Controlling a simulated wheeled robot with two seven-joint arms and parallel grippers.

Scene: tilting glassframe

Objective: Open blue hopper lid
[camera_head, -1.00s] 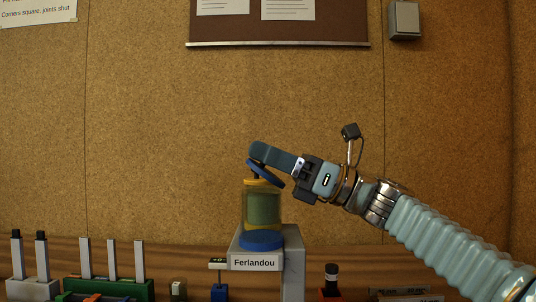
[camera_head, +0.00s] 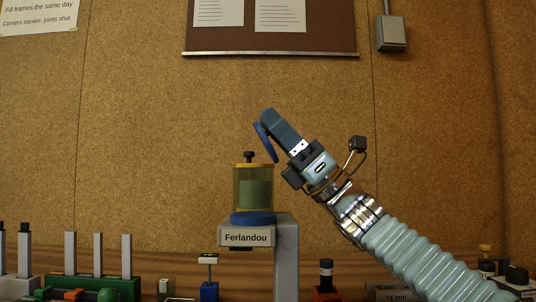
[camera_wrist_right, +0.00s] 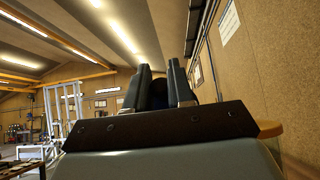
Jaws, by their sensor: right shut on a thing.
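The hopper (camera_head: 238,190) is a see-through yellow cylinder with green contents and a blue base ring. It stands on a grey stand (camera_head: 287,250) labelled "Ferlandou". The blue lid (camera_head: 264,140) is tilted steeply, nearly on edge, with its lower end close to the right side of the hopper's top rim. I cannot tell if they touch there. My right gripper (camera_head: 268,116) is shut on the lid, above and right of the hopper. In the right wrist view a dark shape (camera_wrist_right: 159,94) shows between the fingers (camera_wrist_right: 160,82). My left gripper is not in view.
A black knob (camera_head: 249,156) stands at the hopper's top. A green rack (camera_head: 120,286) with white posts is at lower left. The cork wall lies behind.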

